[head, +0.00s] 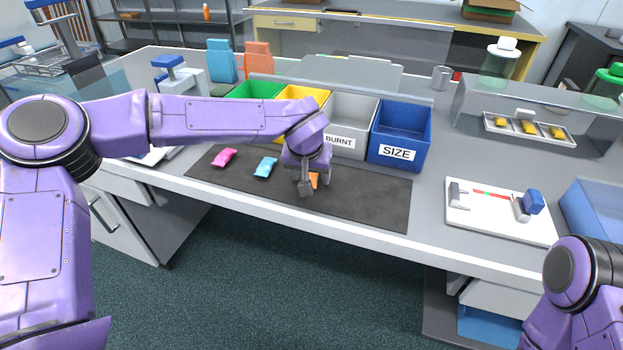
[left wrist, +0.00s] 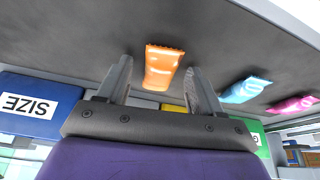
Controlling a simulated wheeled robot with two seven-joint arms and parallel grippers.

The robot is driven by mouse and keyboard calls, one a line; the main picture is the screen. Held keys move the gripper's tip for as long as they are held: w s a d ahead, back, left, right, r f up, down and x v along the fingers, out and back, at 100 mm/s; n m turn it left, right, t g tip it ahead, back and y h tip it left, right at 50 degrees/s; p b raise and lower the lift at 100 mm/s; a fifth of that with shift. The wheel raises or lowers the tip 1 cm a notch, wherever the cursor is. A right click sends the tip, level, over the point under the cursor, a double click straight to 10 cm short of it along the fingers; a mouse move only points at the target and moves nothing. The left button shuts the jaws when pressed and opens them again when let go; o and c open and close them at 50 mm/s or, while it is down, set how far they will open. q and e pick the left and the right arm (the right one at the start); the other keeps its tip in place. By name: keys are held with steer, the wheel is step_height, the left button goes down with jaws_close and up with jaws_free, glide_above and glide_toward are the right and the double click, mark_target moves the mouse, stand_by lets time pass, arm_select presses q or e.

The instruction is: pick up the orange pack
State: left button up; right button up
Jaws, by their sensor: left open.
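The orange pack (head: 315,180) lies on the dark mat (head: 370,200), partly hidden by my left gripper in the head view. In the left wrist view the whole orange pack (left wrist: 162,67) shows beyond and between the fingertips. My left gripper (head: 307,190) is over the mat at the pack, with its fingers apart; the fingers also show in the left wrist view (left wrist: 162,72). Nothing is seen held between them. I cannot tell whether a finger touches the pack. Only part of my right arm shows at the lower right, and its gripper is out of view.
A blue pack (head: 265,167) and a pink pack (head: 224,158) lie left on the mat. Behind it stand green, yellow, grey "BURNT" and blue "SIZE" (head: 396,152) bins. A white board (head: 480,222) lies to the right. The mat's right part is clear.

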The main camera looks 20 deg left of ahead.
arm_select(q)
steer(key=c, duration=1.1)
steer(key=shift+r, duration=0.15)
